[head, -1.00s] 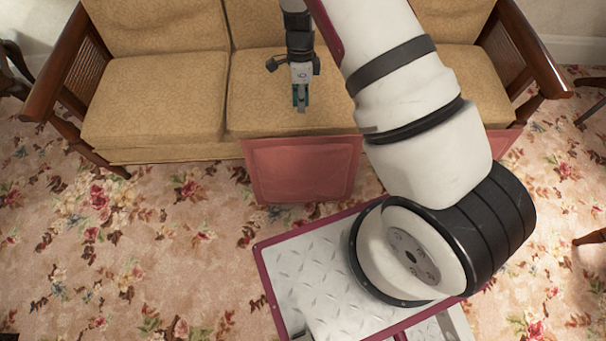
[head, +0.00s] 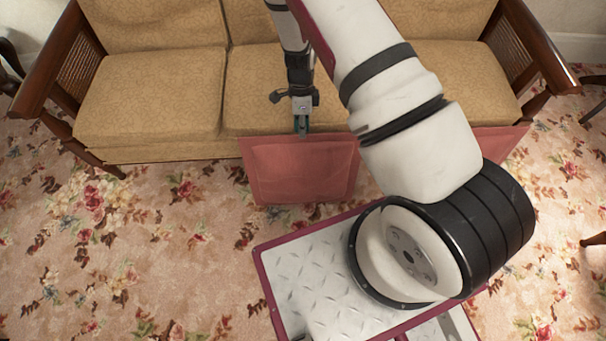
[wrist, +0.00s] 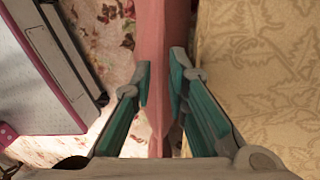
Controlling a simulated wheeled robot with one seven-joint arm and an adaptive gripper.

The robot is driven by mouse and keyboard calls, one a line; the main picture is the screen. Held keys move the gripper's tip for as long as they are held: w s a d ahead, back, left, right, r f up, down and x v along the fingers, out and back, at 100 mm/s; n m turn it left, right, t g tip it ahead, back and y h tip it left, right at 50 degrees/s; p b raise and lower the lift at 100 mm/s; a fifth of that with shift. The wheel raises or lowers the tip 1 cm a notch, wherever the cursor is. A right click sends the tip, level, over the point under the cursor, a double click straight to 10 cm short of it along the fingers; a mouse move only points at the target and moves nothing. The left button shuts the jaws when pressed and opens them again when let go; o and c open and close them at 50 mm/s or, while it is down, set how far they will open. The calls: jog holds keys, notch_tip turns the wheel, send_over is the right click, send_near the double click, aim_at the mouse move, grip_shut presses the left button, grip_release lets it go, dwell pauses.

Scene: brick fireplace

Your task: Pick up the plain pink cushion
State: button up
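A flat pink cushion (head: 300,172) stands on edge against the front of the sofa, in the middle of the head view. My gripper (head: 303,130) is at its top edge, pointing down. In the wrist view the pink cushion (wrist: 163,25) passes between the fingers of my gripper (wrist: 161,85). One finger is on the sofa side and the other on the carpet side. The fingers are close together and pink fills the gap, so they look shut on the cushion. A second pink piece (head: 502,148) shows at the sofa's front right, mostly hidden by my arm.
The yellow patterned sofa (head: 150,90) stands behind the cushion, with wooden arms at left (head: 45,65) and right (head: 540,55). The flowered carpet (head: 120,245) is clear at the left. Chair legs (head: 592,240) show at the right edge.

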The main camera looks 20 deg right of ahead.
jog(key=b+x, duration=0.1)
jog(key=x, duration=0.2)
jog(key=shift+d+f, duration=0.1)
grip_shut()
